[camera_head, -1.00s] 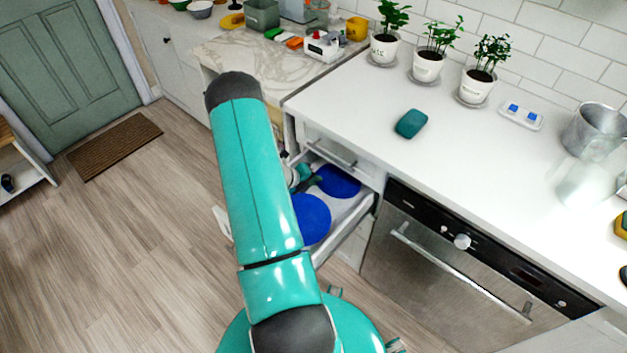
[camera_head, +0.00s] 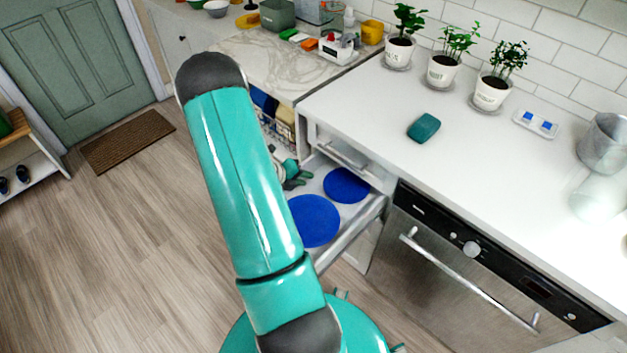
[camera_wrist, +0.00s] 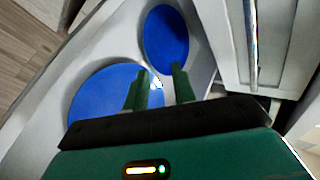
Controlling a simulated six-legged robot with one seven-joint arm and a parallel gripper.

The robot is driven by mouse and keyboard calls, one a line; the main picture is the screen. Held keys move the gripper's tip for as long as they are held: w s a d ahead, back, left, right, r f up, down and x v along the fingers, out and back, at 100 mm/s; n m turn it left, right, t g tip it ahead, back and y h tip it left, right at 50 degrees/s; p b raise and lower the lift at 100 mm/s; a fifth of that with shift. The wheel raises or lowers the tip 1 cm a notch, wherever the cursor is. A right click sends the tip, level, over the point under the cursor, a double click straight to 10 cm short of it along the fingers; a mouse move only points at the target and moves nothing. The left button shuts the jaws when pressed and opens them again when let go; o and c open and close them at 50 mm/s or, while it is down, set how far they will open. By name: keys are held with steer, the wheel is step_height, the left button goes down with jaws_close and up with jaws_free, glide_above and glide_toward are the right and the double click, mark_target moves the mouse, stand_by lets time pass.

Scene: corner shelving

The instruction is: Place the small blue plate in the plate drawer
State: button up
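The small blue plate (camera_head: 347,185) lies flat in the open plate drawer (camera_head: 345,243), toward the counter side. A larger blue plate (camera_head: 314,222) lies beside it in the same drawer. In the wrist view, the small plate (camera_wrist: 166,38) is beyond my fingertips and the larger plate (camera_wrist: 92,95) is on the left, partly hidden by my gripper. My gripper (camera_wrist: 159,72) has its two green fingers apart, with nothing held between them. In the head view, my gripper (camera_head: 298,178) is left of the small plate, and my arm hides part of the drawer.
The white counter (camera_head: 470,150) above bears a teal sponge-like block (camera_head: 424,128), potted plants and a metal pot (camera_head: 604,143). A basket (camera_head: 277,128) stands in an opening left of the drawer.

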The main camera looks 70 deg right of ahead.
steer(key=shift+w+a+r, duration=0.35)
steer(key=shift+a+r, duration=0.1)
steer(key=w+a+r+m+t+y, duration=0.1)
steer(key=w+a+r+m+t, duration=0.1)
steer(key=w+a+r+m, duration=0.4)
steer(key=w+a+r+m+t, duration=0.1)
steer(key=w+a+r+m, duration=0.15)
steer(key=a+r, duration=0.55)
steer(key=w+a+r+m+t+y, duration=0.1)
steer(key=w+a+r+m+t, duration=0.1)
steer(key=w+a+r+m, duration=0.5)
steer(key=s+a+r+m+t+y, duration=0.2)
steer(key=a+r, duration=0.3)
steer(key=a, duration=0.4)
steer(key=s+a+r+m+t+y, duration=0.2)
steer(key=s+a+r+m, duration=0.2)
steer(key=a, duration=0.5)
steer(key=s+a+r+m+t+y, duration=0.1)
steer(key=s+a+r+m+t, duration=0.1)
steer(key=a+r+m, duration=0.2)
steer(key=a+r, duration=0.2)
steer(key=a, duration=0.2)
steer(key=shift+s+a+r+t+y, duration=0.2)
steer(key=shift+s+a+t+y, duration=0.2)
steer(key=shift+d+m, duration=0.15)
steer(key=shift+m, duration=0.2)
